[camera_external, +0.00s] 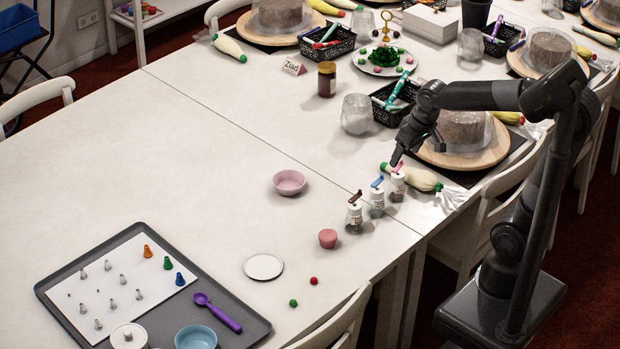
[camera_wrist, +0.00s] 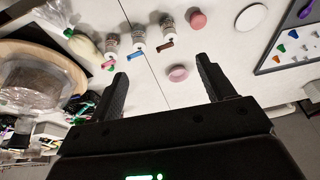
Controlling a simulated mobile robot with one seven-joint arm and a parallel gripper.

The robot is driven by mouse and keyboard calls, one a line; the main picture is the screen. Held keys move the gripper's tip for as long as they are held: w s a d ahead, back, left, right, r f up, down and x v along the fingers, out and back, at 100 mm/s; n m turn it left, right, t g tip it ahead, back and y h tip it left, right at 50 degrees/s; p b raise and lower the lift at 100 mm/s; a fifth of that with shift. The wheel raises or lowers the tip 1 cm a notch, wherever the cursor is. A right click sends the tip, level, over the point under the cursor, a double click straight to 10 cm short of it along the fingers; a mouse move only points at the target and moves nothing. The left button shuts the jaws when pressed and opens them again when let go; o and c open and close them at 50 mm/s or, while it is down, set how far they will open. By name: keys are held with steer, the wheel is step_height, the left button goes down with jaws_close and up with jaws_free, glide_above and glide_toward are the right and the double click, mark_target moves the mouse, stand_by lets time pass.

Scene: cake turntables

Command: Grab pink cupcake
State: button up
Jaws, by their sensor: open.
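The pink cupcake (camera_external: 328,238) stands on the white table near its front edge, beside the small jars. It also shows at the top of the wrist view (camera_wrist: 198,19), beyond my fingertips. A pink bowl (camera_external: 290,182) sits farther back on the table and shows in the wrist view (camera_wrist: 178,73) nearer my right finger. My gripper (camera_external: 396,158) is above the table by the jars, to the right of the cupcake and apart from it. In the wrist view my gripper (camera_wrist: 162,68) has its fingers spread with nothing between them.
Several small jars (camera_external: 354,218) with coloured tops stand right of the cupcake. A piping bag (camera_external: 415,178) and a cake turntable (camera_external: 487,158) lie farther right. A white disc (camera_external: 263,267) and a grey tray (camera_external: 215,300) are at left. The table's left middle is clear.

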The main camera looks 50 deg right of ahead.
steer(key=w+a+f+g, duration=0.2)
steer(key=w+a+f, duration=0.6)
steer(key=w+f, duration=0.25)
steer(key=g, duration=0.2)
glide_toward(329, 235)
steer(key=f, duration=0.4)
steer(key=shift+s+a+f, duration=0.2)
steer(key=shift+s+f, duration=0.1)
steer(key=shift+s, duration=0.05)
steer(key=shift+w+d+f, duration=0.1)
steer(key=shift+f, duration=1.4)
steer(key=shift+w+d+f, duration=0.1)
steer(key=shift+w+f, duration=0.05)
steer(key=shift+f, duration=1.4)
steer(key=c, duration=1)
